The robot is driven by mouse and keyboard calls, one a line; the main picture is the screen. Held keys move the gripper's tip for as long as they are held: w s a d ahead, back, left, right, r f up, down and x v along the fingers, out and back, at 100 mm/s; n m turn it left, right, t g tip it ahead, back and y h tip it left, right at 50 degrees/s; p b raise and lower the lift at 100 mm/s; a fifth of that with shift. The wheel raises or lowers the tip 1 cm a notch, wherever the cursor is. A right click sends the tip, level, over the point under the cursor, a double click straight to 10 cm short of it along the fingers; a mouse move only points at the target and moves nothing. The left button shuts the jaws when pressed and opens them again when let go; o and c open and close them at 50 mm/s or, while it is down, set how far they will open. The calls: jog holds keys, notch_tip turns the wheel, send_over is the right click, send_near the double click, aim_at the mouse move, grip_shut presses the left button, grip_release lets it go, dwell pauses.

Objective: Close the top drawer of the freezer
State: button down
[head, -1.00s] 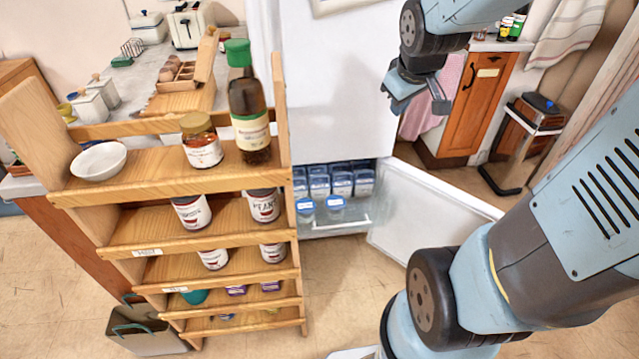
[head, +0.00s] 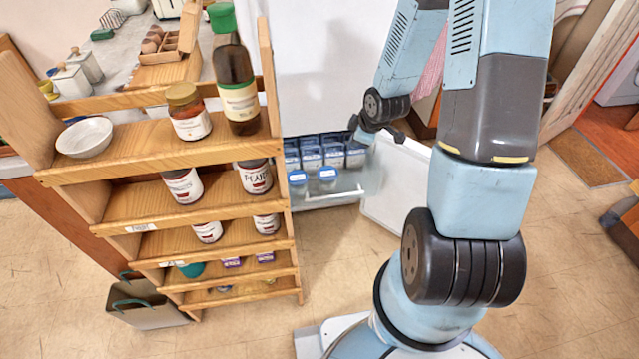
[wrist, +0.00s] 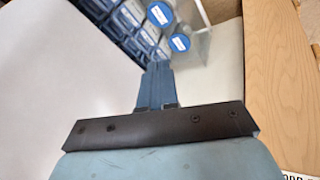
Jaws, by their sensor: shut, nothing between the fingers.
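The freezer's drawer (head: 330,196) is clear with a pale handle bar and stands out from the white cabinet (head: 325,85). It holds several dark blue boxes and two tubs with blue lids. It also shows in the wrist view (wrist: 205,45), with boxes and lids at the top. The white freezer door (head: 395,195) hangs open to the right. My gripper (head: 372,133) is near the drawer's right side, between it and the open door. In the wrist view its blue fingers (wrist: 156,78) are together and empty, pointing towards the drawer. Whether they touch it I cannot tell.
A wooden shelf rack (head: 170,160) with jars, cans, a white bowl (head: 84,138) and a green-capped bottle (head: 236,75) stands close on the left. A grey bag (head: 145,310) is by its foot. The floor in front of the freezer is clear.

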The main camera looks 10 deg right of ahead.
jog(key=s+a+f+n+y, duration=0.2)
jog(key=a+f, duration=0.1)
jog(key=f, duration=0.5)
jog(key=s+a+f+n+y, duration=0.1)
jog(key=s+a+f+n, duration=0.1)
jog(key=f, duration=0.5)
send_near(315, 186)
jog(key=shift+m, duration=0.3)
jog(key=f, duration=0.1)
jog(key=a+f, duration=0.1)
jog(key=f, duration=0.1)
jog(key=shift+w+a+f, duration=0.2)
jog(key=shift+a+f, duration=0.15)
jog(key=shift+a, duration=0.05)
jog(key=shift+w, duration=0.75)
